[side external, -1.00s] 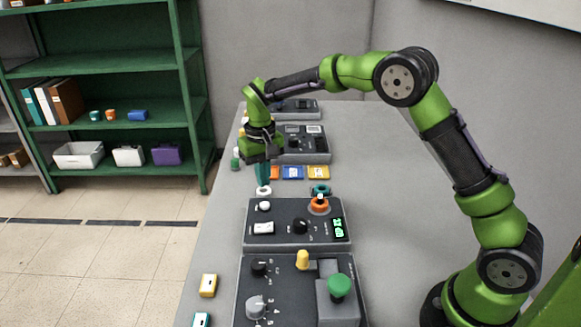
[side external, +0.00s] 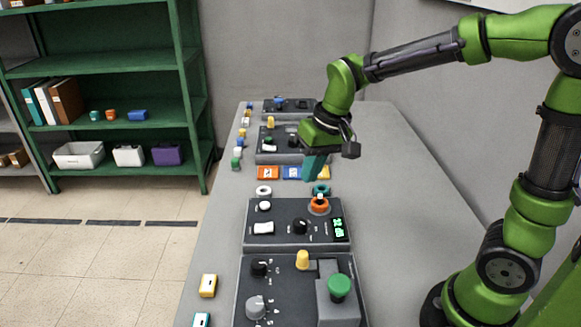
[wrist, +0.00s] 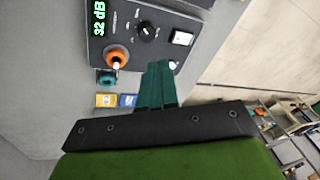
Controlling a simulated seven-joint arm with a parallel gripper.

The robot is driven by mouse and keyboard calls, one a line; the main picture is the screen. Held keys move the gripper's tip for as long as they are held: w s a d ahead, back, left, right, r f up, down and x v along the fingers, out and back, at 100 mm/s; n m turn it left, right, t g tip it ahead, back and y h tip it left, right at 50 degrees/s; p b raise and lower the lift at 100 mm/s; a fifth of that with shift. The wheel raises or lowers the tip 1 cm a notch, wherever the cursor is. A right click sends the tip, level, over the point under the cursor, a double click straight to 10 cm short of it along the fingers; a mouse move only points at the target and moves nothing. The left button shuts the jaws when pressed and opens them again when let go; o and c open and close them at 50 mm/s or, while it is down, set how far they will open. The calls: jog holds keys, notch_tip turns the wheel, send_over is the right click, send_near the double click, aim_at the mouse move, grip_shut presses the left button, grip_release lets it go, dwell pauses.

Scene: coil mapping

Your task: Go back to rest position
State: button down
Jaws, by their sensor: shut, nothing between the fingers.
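My gripper (side external: 313,174) is shut and empty, with teal fingers pointing down. It hangs in the air above the table, over the coloured cards in the side external view. In the wrist view its fingers (wrist: 158,68) are together, with nothing between them. A white ring (side external: 264,190) lies on the table to the lower left of my gripper. A teal ring (side external: 321,189) lies behind the near panel; it also shows in the wrist view (wrist: 107,78). An orange ring (side external: 318,207) sits around a post on that panel (side external: 275,237).
An orange card (side external: 268,173) and a blue card (side external: 291,173) lie on the table; a yellow one is partly hidden. More panels stand in front (side external: 291,282) and behind (side external: 276,152). Small blocks line the left table edge. The table's right side (side external: 410,220) is clear.

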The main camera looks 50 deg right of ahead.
jog(key=s+r+t, duration=0.4)
jog(key=s+r, duration=0.1)
jog(key=s, duration=0.8)
jog(key=shift+d+m+t+y, duration=0.3)
jog(key=shift+d, duration=0.15)
jog(key=shift+r, duration=0.1)
dwell(2.0)
